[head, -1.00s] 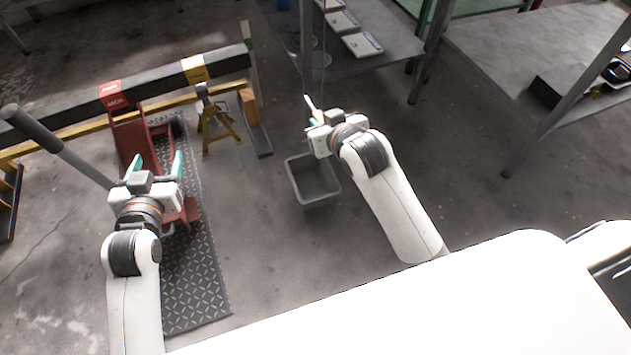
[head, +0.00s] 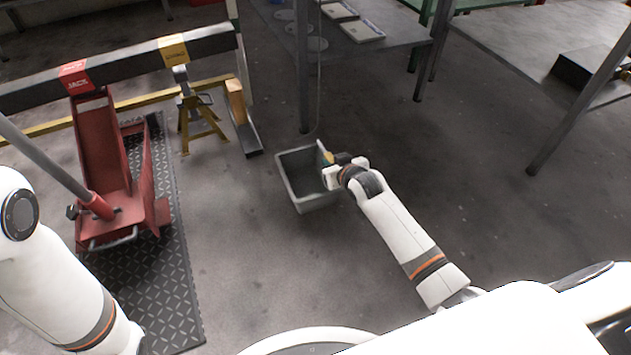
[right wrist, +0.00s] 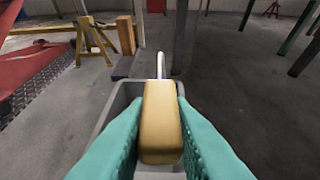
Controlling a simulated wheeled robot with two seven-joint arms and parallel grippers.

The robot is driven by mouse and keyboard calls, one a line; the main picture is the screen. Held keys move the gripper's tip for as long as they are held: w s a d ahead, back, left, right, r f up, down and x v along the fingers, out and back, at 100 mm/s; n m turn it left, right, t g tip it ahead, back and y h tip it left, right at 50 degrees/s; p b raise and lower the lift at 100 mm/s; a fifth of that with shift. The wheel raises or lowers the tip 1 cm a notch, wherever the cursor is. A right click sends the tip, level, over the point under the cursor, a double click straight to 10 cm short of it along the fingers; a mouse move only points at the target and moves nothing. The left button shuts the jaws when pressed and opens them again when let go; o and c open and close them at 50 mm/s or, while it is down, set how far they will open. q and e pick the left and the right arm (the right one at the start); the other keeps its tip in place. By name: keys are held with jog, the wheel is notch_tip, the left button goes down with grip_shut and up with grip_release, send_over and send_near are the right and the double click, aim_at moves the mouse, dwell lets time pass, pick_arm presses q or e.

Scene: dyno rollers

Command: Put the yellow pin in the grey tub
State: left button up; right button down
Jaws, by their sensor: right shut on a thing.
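The yellow pin (right wrist: 162,125) has a yellow block-like grip and a bent grey metal rod at its far end. My right gripper (head: 329,163) is shut on the yellow grip, with a teal finger on each side in the right wrist view. In the head view the pin (head: 328,157) is small and partly hidden by the gripper. The grey tub (head: 291,185) stands on the floor, open at the top. The right gripper and pin show over its right side. In the right wrist view the tub's rim (right wrist: 116,108) shows behind the pin. My left gripper is out of view.
A red floor jack (head: 108,165) stands on a dark patterned mat (head: 170,290) at left. A yellow stand (head: 197,120) supports a dark beam behind it. A table leg (head: 304,80) rises just behind the tub. Bare floor lies right of the tub.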

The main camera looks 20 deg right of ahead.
notch_tip(320, 180, down, 6)
jog(key=b, duration=0.4)
notch_tip(320, 180, down, 4)
jog(key=b, duration=0.3)
jog(key=shift+r, duration=0.25)
jog(key=shift+f, duration=0.65)
jog(key=c, duration=1.3)
grip_release()
